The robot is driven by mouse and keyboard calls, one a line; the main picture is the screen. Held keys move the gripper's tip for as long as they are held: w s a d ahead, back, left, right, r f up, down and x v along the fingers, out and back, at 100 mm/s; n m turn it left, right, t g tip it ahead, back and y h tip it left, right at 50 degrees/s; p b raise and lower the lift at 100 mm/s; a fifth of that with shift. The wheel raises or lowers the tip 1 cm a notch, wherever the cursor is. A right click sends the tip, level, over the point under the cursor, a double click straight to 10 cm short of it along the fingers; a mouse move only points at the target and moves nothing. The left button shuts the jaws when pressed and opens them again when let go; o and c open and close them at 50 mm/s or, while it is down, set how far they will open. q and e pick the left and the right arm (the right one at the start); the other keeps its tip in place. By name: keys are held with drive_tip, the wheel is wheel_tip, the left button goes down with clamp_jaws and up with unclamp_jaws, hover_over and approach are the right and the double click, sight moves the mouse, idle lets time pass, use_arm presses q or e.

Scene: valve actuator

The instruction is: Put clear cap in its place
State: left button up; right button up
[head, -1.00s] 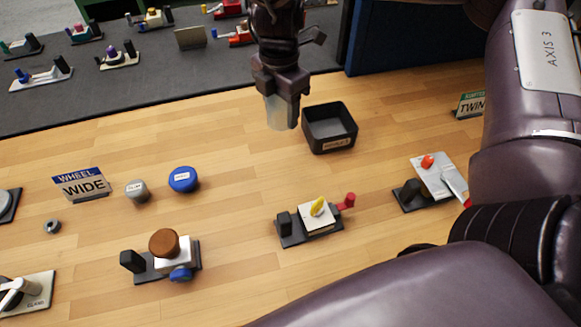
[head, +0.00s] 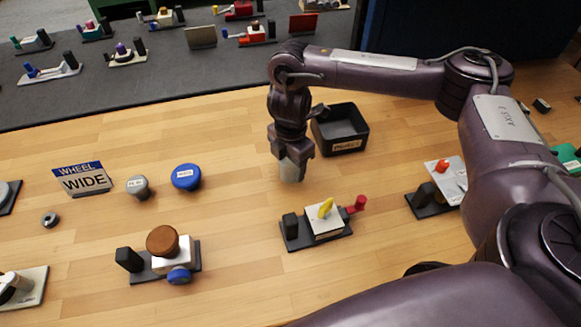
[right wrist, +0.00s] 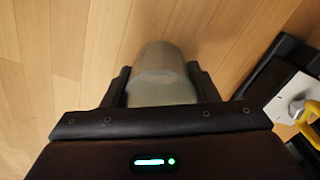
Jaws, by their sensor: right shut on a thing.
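My right gripper (head: 290,165) is shut on the clear cap (head: 291,173), a translucent greyish cup shape. The cap also shows between the fingers in the right wrist view (right wrist: 160,75). It is held above the wooden table, behind and a little left of a valve unit (head: 325,220). That unit has a white block, a yellow handle, a black post and a red knob on a dark base. In the right wrist view the unit's yellow handle (right wrist: 308,125) shows at the right edge. The cap and the unit are apart. My left gripper is not in view.
A black bin (head: 340,130) stands just behind and right of my right gripper. Another unit (head: 440,188) is right.

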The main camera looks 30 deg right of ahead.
drive_tip(key=shift+f, duration=0.45)
drive_tip(key=o, duration=1)
drive_tip(key=shift+f, duration=0.1)
wheel_tip(320, 180, up, 12)
drive_tip(key=p, duration=0.3)
drive_tip(key=shift+r, duration=0.2)
drive_tip(key=shift+f, duration=0.1)
